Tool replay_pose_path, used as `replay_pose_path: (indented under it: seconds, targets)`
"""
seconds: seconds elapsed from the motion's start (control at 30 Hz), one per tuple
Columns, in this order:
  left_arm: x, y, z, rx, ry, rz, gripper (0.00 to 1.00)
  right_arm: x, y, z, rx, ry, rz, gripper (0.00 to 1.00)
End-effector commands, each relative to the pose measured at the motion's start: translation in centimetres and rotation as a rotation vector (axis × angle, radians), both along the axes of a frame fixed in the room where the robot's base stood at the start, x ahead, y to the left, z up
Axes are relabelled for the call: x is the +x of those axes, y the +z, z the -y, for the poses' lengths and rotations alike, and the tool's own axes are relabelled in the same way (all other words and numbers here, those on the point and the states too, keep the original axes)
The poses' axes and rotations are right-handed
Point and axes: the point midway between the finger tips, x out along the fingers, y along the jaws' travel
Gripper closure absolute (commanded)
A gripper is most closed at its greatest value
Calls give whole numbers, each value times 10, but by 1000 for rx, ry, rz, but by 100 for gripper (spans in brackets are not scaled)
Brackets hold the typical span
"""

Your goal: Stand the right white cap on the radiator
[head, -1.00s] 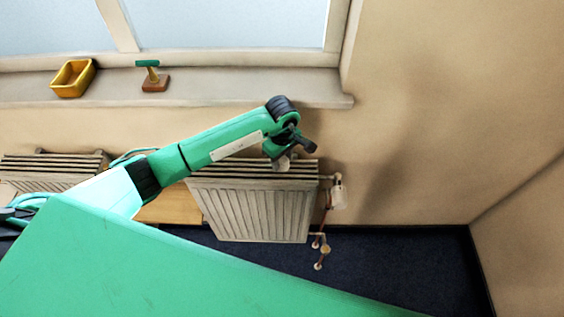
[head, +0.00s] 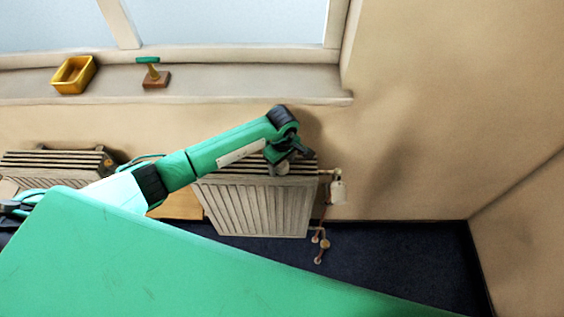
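The ribbed radiator (head: 255,208) hangs below the sill in the middle of the head view. My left gripper (head: 284,161) is over its top grille, near the right end. A small pale piece, which looks like the white cap (head: 283,168), shows at the fingertips, low against the grille. It moves with the gripper, so the fingers seem shut on it. The fingers and wrist hide most of it, and I cannot tell if it touches the radiator. My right gripper is not in view.
A white valve piece (head: 338,192) and copper pipes (head: 323,243) are at the radiator's right end. The window sill (head: 235,85) above bears a yellow tray (head: 74,88) and a green-handled tool (head: 154,74). Another radiator (head: 55,163) is at left. A green surface (head: 170,265) fills the foreground.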

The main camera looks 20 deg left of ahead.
Motion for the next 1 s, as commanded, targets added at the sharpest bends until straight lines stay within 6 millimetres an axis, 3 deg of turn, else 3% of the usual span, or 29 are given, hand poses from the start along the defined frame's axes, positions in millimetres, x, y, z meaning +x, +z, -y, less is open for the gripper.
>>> replay_pose_path:
  seconds: [0.3, 0.37, 0.8, 1.0]
  targets:
    - [0, 5, 0, 0, 1, 1, 36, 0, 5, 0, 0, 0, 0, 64]
    - [1, 10, 0, -1, -1, 3, 36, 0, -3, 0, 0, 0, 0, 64]
    - [1, 98, 0, 1, -1, 5, 36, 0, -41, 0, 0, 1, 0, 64]
    - [1, 118, 0, 0, 1, 1, 36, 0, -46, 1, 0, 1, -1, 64]
